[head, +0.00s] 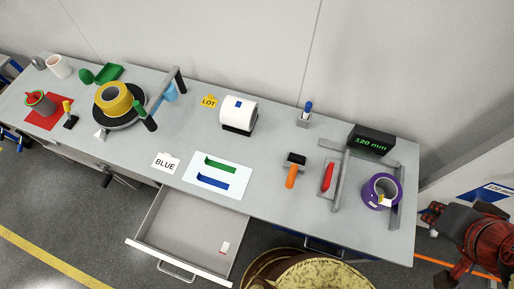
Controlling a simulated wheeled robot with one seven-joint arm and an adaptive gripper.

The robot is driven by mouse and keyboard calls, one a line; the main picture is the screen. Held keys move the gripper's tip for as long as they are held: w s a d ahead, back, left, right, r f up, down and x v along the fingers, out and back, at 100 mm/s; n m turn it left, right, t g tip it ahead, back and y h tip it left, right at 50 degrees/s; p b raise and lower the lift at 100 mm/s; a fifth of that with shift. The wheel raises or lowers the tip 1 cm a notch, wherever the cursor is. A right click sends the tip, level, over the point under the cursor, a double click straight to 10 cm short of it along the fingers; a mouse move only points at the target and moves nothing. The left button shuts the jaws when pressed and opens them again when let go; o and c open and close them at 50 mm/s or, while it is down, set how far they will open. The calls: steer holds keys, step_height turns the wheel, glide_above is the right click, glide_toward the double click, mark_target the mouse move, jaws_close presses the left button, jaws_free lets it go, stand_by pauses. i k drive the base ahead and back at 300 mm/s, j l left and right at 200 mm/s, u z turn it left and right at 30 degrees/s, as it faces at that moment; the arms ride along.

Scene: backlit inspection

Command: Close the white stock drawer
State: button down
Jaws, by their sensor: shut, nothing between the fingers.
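The white stock drawer (178,236) is pulled out from under the front of the grey bench and stands open. Its front panel (150,254) faces the lower left and carries a bar handle (177,271). Inside, the pale floor is mostly bare, with a small white and red item (224,248) near the right side.
Red and dark equipment (480,240) is at the far right. The bench top (275,145) holds tools, tape rolls and a BLUE card (165,162). Grey floor (60,205) lies left of the drawer.

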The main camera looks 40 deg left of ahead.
mark_target(186, 231)
steer(key=l+u, duration=0.1)
steer(key=u, duration=3.45)
steer(key=k+j, duration=0.2)
steer(key=k+l+u, duration=0.05)
